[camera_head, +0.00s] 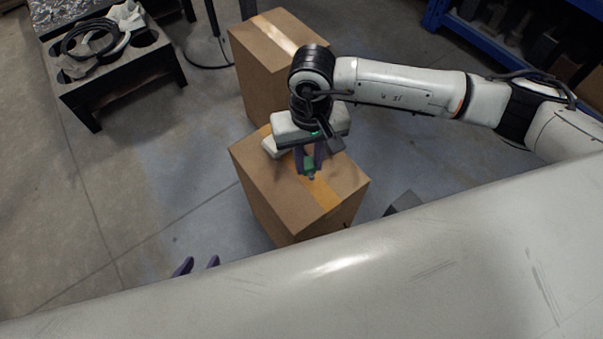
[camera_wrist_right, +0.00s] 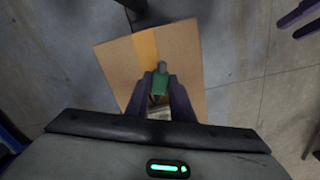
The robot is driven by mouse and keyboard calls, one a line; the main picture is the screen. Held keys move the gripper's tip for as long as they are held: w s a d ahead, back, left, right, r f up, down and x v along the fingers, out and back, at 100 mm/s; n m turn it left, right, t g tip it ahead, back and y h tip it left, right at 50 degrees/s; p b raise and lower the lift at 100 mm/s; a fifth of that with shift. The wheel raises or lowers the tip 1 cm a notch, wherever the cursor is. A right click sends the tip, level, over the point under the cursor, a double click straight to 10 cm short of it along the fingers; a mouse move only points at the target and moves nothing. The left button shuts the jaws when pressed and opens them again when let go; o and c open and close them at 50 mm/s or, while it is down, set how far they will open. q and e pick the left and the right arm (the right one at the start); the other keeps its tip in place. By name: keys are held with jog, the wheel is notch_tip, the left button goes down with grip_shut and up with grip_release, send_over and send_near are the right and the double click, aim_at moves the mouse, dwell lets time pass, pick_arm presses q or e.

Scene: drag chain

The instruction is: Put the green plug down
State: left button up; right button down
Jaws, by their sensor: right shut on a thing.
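The green plug (camera_head: 309,164) is held between the purple fingers of my right gripper (camera_head: 311,168), over the top of the front cardboard box (camera_head: 264,187). In the right wrist view the green plug (camera_wrist_right: 160,83), with a grey tip, sits between the two fingers of my right gripper (camera_wrist_right: 160,92), above the box top (camera_wrist_right: 185,48) and its tan tape. I cannot tell whether the plug touches the box. My left gripper (camera_head: 198,264) shows only as two purple fingertips, apart and empty, beyond the edge of the large pale surface across the bottom of the head view.
A second cardboard box (camera_head: 255,62) stands behind the first. A black stand (camera_head: 105,75) with a coiled cable (camera_head: 90,38) is at upper left. Blue shelving (camera_head: 465,35) is at upper right. The floor left of the boxes is clear.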

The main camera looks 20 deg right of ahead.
aim_at(308, 188)
notch_tip(308, 188, down, 8)
jog(key=shift+f+b, duration=0.1)
jog(key=shift+b, duration=0.35)
jog(key=shift+f, duration=0.1)
pick_arm(q)
jog(key=shift+f, duration=0.15)
pick_arm(e)
jog(key=shift+f, duration=0.1)
jog(key=shift+f+b, duration=0.2)
jog(key=shift+b, duration=0.1)
jog(key=c, duration=1.5)
grip_release()
jog(key=shift+r, duration=0.1)
jog(key=shift+c, duration=0.2)
pick_arm(q)
jog(key=shift+f, duration=0.15)
